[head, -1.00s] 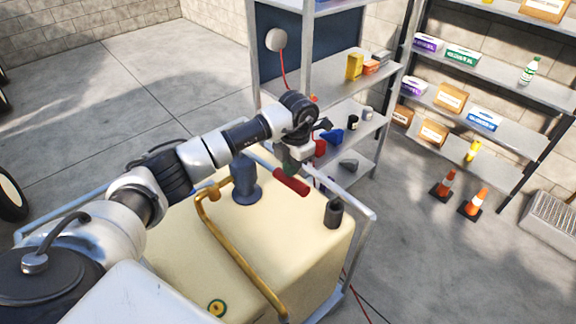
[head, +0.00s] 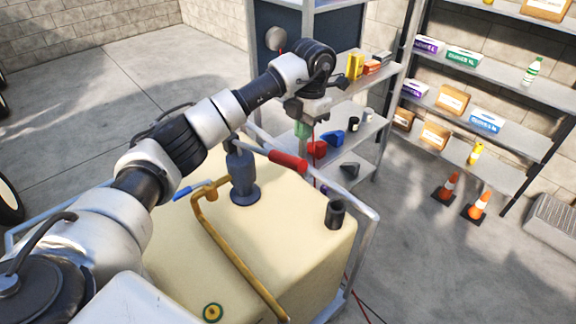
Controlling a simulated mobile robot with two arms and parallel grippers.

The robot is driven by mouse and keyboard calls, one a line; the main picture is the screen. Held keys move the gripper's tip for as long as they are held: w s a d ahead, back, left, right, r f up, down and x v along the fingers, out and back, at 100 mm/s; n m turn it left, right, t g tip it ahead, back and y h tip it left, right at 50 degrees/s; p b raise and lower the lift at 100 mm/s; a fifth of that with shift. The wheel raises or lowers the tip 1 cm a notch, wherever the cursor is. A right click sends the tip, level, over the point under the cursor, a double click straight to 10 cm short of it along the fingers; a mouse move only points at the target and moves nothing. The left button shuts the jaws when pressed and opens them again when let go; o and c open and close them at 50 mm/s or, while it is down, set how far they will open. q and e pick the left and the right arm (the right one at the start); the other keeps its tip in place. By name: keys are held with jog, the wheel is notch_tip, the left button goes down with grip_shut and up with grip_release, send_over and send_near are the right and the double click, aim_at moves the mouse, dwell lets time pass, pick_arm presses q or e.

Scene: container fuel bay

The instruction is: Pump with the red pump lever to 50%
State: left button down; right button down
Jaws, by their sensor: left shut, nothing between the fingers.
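The red pump lever (head: 288,161) slants out to the right from the top of the blue-grey pump (head: 242,178). The pump stands upright on a cream tank (head: 290,235). My left gripper (head: 302,131) points down, shut and empty, just above the lever's red grip in the picture. I cannot tell whether it touches the grip. My right gripper is not in view.
A bent brass pipe (head: 235,255) with a blue handle (head: 182,193) rises over the tank. A dark cylinder (head: 335,214) stands at its right, inside a metal rail (head: 370,230). Shelves with boxes stand behind. Two orange cones (head: 477,205) stand on the floor at right.

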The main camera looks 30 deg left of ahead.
pick_arm(q)
jog(key=shift+w+r, duration=0.15)
jog(key=shift+r, duration=1.55)
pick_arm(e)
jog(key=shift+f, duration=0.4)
